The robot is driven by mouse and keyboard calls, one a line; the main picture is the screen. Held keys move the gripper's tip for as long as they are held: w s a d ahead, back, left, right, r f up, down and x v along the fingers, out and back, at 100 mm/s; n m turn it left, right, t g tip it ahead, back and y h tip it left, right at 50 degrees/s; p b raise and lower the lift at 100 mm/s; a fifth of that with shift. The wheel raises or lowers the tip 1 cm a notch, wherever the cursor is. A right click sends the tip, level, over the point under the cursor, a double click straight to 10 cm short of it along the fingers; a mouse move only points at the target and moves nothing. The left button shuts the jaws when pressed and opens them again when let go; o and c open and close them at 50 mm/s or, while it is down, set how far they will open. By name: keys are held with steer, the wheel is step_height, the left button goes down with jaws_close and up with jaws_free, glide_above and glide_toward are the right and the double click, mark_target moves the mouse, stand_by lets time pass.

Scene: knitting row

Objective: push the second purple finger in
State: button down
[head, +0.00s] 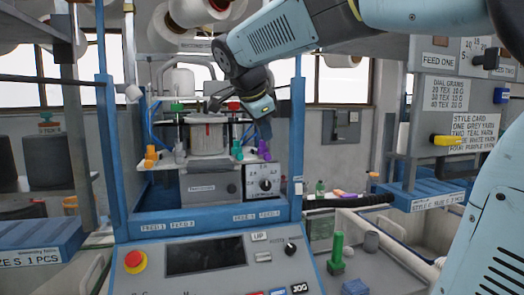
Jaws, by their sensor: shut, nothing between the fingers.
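The purple yarn fingers (263,150) show as a small cluster at the right side of the knitting head, low on the blue-framed machine. At this size I cannot tell the second one from the others, or which are in or out. Teal fingers (237,150) stand just left of them.
Orange fingers (151,157) and a grey finger (180,152) sit left of the cylinder. A control panel (205,256) with a red button (134,261) is in front. Blue uprights (297,150) flank the head. A style card (474,134) hangs at right.

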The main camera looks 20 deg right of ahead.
mark_target(263, 152)
steer(key=w+d+f, duration=0.3)
steer(key=w+f, duration=0.4)
steer(key=w, duration=0.1)
steer(key=shift+w+d+f, duration=0.35)
steer(key=shift+w+f, duration=0.05)
stand_by(0.3)
